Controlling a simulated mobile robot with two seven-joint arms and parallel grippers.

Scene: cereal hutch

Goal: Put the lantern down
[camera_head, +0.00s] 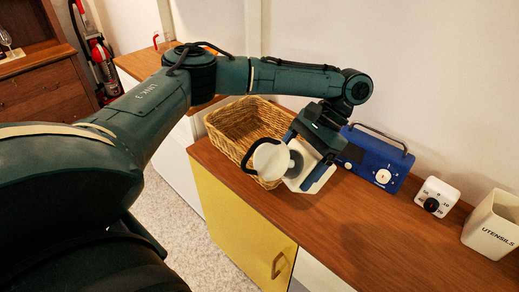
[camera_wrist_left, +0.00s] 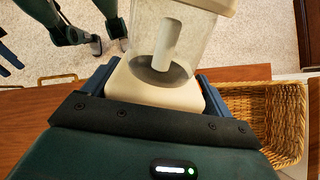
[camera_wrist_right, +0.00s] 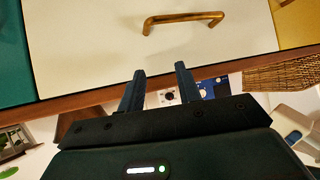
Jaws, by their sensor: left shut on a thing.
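The lantern (camera_head: 272,160) has a white round cap, a dark handle loop, and a pale base. My left gripper (camera_head: 312,160) is shut on its base, in front of the basket near the counter's front edge. The lantern looks tipped, with its cap towards me. In the left wrist view the pale base (camera_wrist_left: 155,92) sits between the fingers, and the clear glass with a white candle-like post extends away over the floor. I cannot tell whether it touches the counter (camera_head: 355,225). My right gripper (camera_wrist_right: 160,88) is open and empty, facing the cabinet front.
A wicker basket (camera_head: 235,122) stands behind the lantern. A blue radio (camera_head: 375,160), a white timer (camera_head: 437,196) and a white utensils holder (camera_head: 494,228) stand along the counter to the right. The counter in front of them is clear. A brass handle (camera_wrist_right: 183,20) shows in the right wrist view.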

